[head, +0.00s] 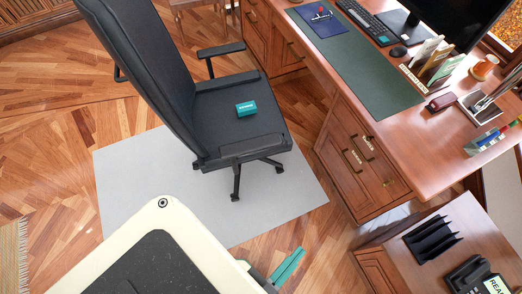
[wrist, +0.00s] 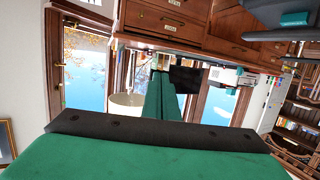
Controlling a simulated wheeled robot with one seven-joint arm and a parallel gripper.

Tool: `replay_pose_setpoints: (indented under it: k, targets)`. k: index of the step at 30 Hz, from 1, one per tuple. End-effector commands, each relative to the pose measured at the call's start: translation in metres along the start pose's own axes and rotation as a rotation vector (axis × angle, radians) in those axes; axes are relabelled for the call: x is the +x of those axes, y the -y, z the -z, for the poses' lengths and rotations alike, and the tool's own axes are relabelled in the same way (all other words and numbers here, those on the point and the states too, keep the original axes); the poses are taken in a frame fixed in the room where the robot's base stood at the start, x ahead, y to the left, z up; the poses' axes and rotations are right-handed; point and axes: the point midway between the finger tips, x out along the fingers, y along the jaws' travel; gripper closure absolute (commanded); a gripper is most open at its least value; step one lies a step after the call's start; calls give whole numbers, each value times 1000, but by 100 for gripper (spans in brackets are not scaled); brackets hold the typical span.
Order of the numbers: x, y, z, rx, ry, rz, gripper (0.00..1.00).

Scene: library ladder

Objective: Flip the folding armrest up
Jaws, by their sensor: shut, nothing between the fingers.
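A black office chair (head: 155,75) stands on a grey floor mat, its tall back toward the left. Its far armrest (head: 220,49) stands raised on a post. The near armrest (head: 245,150) appears as a dark bar lying low along the near edge of the seat. A teal box (head: 246,108) rests on the seat; it also shows at the top right of the wrist view (wrist: 295,19). My gripper (head: 289,262), with green fingers, is shut and empty, below and right of the chair and apart from it. Its fingers (wrist: 166,100) also show in the wrist view.
A wooden desk (head: 415,150) with drawers stands right of the chair. A low wooden cabinet (head: 400,255) with a black rack (head: 431,238) and a phone is at the lower right. The grey mat (head: 125,185) is bare left of the chair.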

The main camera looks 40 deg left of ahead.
Motion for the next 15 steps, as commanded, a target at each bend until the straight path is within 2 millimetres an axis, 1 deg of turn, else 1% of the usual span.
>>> replay_pose_setpoints:
  k: [11, 15]
  targets:
    - [0, 0, 0, 0, 0, 0, 100]
    - [5, 1, -7, -54, -15, 3, 100]
